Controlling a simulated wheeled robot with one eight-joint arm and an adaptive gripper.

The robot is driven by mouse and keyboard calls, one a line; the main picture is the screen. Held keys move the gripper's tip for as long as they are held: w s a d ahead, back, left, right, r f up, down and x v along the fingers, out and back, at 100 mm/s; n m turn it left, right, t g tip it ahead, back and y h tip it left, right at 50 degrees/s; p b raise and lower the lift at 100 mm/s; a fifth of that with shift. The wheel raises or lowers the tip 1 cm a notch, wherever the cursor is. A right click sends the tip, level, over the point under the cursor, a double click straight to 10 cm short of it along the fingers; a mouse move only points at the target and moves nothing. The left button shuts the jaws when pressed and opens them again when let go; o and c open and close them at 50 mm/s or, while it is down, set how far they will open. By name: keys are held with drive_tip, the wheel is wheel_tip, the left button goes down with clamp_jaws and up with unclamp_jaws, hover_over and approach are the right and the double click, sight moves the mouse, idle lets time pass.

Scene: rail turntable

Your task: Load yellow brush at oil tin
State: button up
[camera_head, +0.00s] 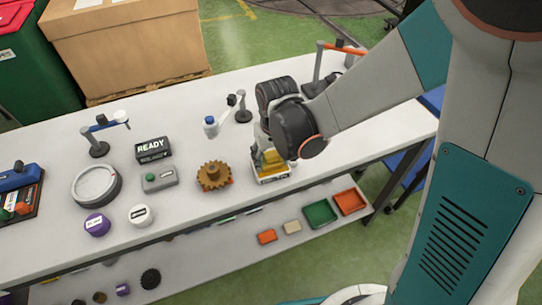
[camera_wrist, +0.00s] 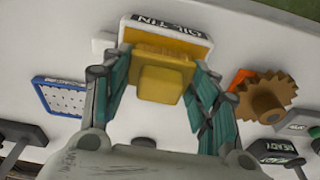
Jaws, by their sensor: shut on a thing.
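The oil tin (camera_head: 271,180) is a low box near the front edge of the white table. Its "OIL TIN" label and orange-yellow inside (camera_wrist: 168,28) show in the wrist view. My gripper (camera_wrist: 160,84) points down over the tin and is shut on a yellow block-like thing, which appears to be the yellow brush (camera_wrist: 160,84). The brush overlaps the tin in the wrist view; I cannot tell whether its lower end touches the contents. In the head view my gripper (camera_head: 263,152) hides part of the brush and tin.
A brown gear (camera_head: 213,175) stands just left of the tin, with an orange part beside it. A READY sign (camera_head: 152,149), a round grey dish (camera_head: 96,186) and purple and white pots stand further left. A blue dotted pad (camera_wrist: 62,97) lies on the other side.

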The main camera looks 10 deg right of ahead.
sight(270, 151)
drive_tip(key=shift+r+p, duration=2.5)
drive_tip(key=shift+r, duration=1)
